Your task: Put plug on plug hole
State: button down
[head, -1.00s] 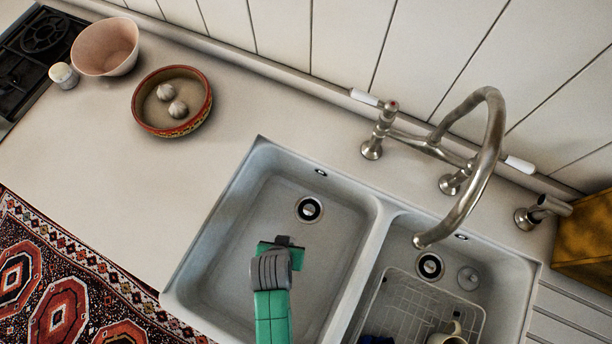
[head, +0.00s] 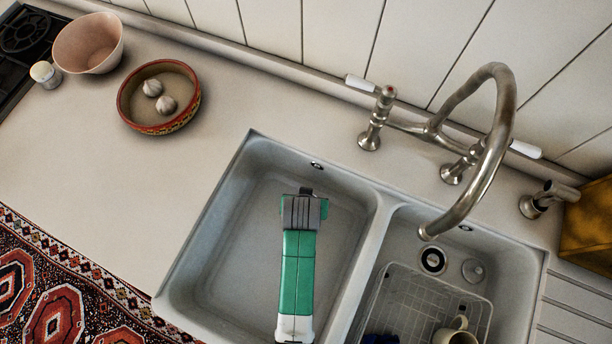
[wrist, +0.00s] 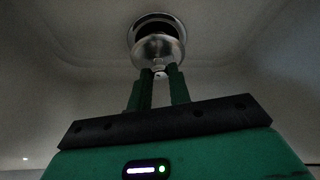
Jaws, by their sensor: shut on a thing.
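My gripper (head: 306,191) is over the left sink basin (head: 210,262), covering that basin's plug hole in the head view. In the wrist view, my gripper (wrist: 160,72) is shut on a shiny round metal plug (wrist: 158,50). The plug hole (wrist: 151,19), a dark opening with a metal rim, shows right behind the plug and is partly covered by it. I cannot tell whether the plug touches the rim. In the head view the plug is hidden by my gripper.
The right basin holds a wire rack (head: 405,290), a mug (head: 456,336), an open drain (head: 432,260) and a small round metal piece (head: 473,270) beside it. A curved tap (head: 497,140) arches over that basin. A bowl with garlic (head: 128,112) stands on the counter left.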

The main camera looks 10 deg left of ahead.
jog(key=shift+s+b+x, duration=0.15)
jog(key=shift+b+x, duration=0.25)
jog(key=shift+x, duration=0.6)
jog(key=shift+s+b+x, duration=0.15)
jog(key=shift+b+x, duration=0.25)
jog(key=shift+x, duration=0.6)
jog(key=c, duration=1.3)
grip_release()
jog(key=shift+f, duration=0.1)
jog(key=p+v, duration=0.4)
jog(key=v, duration=0.8)
